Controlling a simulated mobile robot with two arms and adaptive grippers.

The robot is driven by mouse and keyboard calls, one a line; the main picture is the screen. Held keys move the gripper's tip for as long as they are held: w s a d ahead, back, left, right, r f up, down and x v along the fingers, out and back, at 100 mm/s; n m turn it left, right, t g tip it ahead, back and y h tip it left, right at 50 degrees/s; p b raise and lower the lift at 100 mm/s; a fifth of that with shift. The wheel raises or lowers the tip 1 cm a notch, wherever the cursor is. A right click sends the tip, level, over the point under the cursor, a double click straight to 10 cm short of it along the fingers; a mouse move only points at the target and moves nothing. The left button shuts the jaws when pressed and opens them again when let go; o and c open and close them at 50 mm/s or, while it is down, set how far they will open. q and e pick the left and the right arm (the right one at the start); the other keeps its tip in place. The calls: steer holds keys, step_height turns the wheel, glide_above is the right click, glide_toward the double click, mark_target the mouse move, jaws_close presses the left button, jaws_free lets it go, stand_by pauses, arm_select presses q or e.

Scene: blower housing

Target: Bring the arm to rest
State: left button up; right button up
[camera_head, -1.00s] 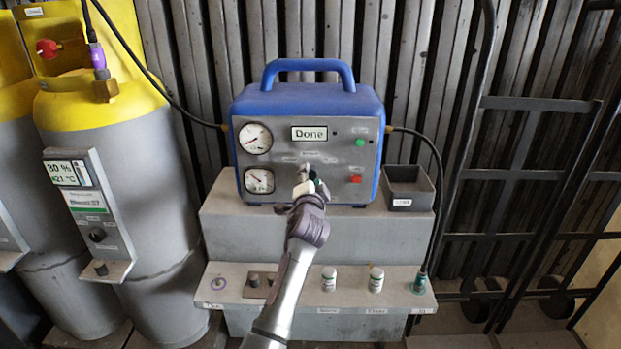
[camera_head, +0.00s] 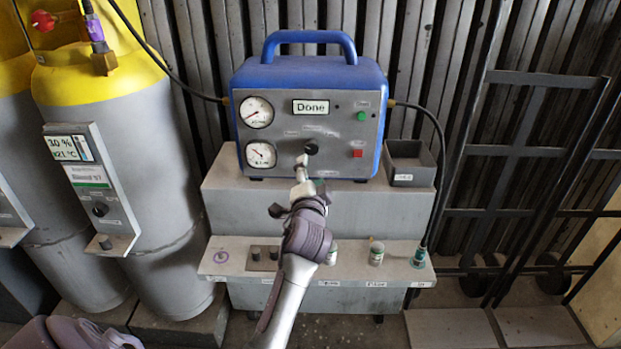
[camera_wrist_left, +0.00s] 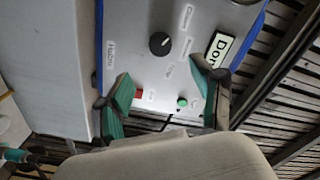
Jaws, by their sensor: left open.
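My left gripper (camera_head: 303,186) is in front of the blue machine (camera_head: 308,75), just below its black knob (camera_head: 311,148) in the picture. In the left wrist view my gripper (camera_wrist_left: 163,88) is open, its green-padded fingers apart with nothing between them. The knob (camera_wrist_left: 159,43) shows clear of the fingers there. The machine's display (camera_head: 310,107) reads "Done". A green button (camera_head: 362,116) and a red button (camera_head: 357,153) sit on the right of its panel. My right gripper is not seen.
The machine stands on a grey stepped stand (camera_head: 235,205), beside a small dark bin (camera_head: 409,164). Yellow-topped cylinders (camera_head: 110,130) stand at left. A dark hand truck (camera_head: 530,150) stands at right. Hoses run from both sides of the machine.

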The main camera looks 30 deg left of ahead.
arm_select(q)
steer(key=shift+v, duration=0.85)
steer(key=shift+f, duration=0.1)
steer(key=d+f+m+g+h+p, duration=0.1)
steer(key=d+f+h, duration=0.2)
steer(key=f, duration=0.8)
steer(key=d+f+g+h+p, duration=0.15)
steer(key=d+f, duration=0.25)
steer(key=f, duration=0.6)
steer(key=s+d+f+g+h, duration=0.2)
steer(key=s+f, duration=0.2)
steer(key=f, duration=0.4)
steer(key=s+d+f+g+h, duration=0.15)
steer(key=s+f, duration=0.25)
steer(key=f, duration=0.5)
steer(key=s+d+f+n+g+h+p, duration=0.1)
steer(key=s+d+f+g, duration=0.1)
steer(key=s+f, duration=0.7)
steer(key=s+d+f+n+g+p, duration=0.1)
steer(key=s+f+g, duration=0.1)
steer(key=s+f, duration=0.75)
steer(key=s+f+n+g, duration=0.1)
steer(key=s+g, duration=0.1)
steer(key=s, duration=1)
steer(key=s+f+n+g, duration=0.1)
steer(key=s+f+g, duration=0.1)
steer(key=s, duration=1)
steer(key=shift+s+a+f+h+p, duration=0.15)
steer(key=shift+s+a+h+p, duration=0.15)
steer(key=shift+a+p, duration=0.15)
